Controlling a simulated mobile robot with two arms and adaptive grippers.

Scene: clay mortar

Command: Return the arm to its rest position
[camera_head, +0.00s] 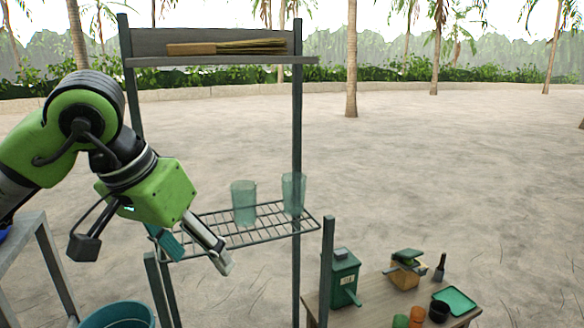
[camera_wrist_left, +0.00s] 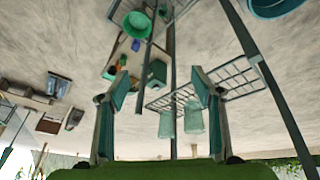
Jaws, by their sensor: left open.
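My left arm comes in from the left in the head view. Its green gripper (camera_head: 197,256) is open and empty, with its fingers spread and pointing down at the front left of the wire shelf (camera_head: 225,222). In the left wrist view the two fingers (camera_wrist_left: 160,88) stand wide apart with nothing held between them. Two clear greenish glasses stand on the wire shelf, one near its middle (camera_head: 243,203) and one near its right post (camera_head: 293,194). Both glasses also show beyond the fingers in the left wrist view (camera_wrist_left: 167,125). My right gripper does not show.
The rack's upright posts (camera_head: 297,130) stand close to the gripper. A top board (camera_head: 220,60) bears a broom-like bundle (camera_head: 225,47). A low wooden table (camera_head: 380,305) at lower right holds a green box (camera_head: 344,278) and several small items. A teal tub (camera_head: 118,314) is at lower left.

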